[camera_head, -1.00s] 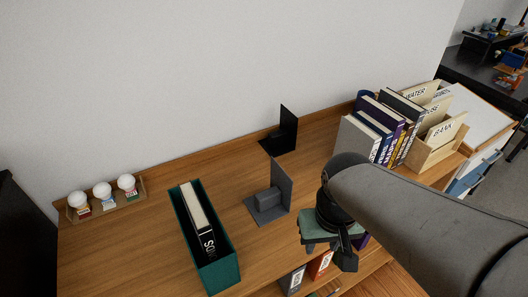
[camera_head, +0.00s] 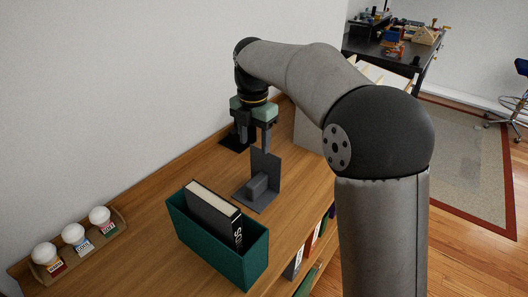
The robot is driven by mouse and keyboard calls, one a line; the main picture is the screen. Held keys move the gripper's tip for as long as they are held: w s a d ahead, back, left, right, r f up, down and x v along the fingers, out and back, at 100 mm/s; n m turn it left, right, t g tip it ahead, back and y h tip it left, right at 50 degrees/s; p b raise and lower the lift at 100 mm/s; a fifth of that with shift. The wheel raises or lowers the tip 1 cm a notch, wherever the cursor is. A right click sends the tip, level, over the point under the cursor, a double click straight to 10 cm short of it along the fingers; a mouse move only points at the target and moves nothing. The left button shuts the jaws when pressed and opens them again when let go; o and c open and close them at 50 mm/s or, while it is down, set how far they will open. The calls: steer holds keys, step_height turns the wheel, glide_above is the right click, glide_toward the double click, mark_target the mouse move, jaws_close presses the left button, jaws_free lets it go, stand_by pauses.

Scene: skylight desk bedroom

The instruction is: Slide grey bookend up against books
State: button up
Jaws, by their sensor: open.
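The grey bookend (camera_head: 264,180), an upright plate on a flat base with a block, stands on the wooden desktop. My gripper (camera_head: 255,143) is open and points down, above and a little behind the grey bookend; I cannot tell if it touches it. A black bookend (camera_head: 231,141) stands farther back and is partly covered by my gripper. Of the row of books, only a pale grey cover (camera_head: 307,132) shows to the right of my gripper; my arm hides the rest.
A green box (camera_head: 207,241) holding books, one dark (camera_head: 213,213), stands in front of the grey bookend. A small wooden tray (camera_head: 121,223) with several white-topped jars sits at the left. Bare desktop (camera_head: 150,205) lies between them. Lower shelves hold binders at the desk's right edge.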

mark_target(255, 181)
step_height(255, 181, down, 17)
steer(key=shift+w+f+p, duration=0.1)
steer(key=shift+f+p, duration=0.05)
steer(key=shift+p, duration=0.3)
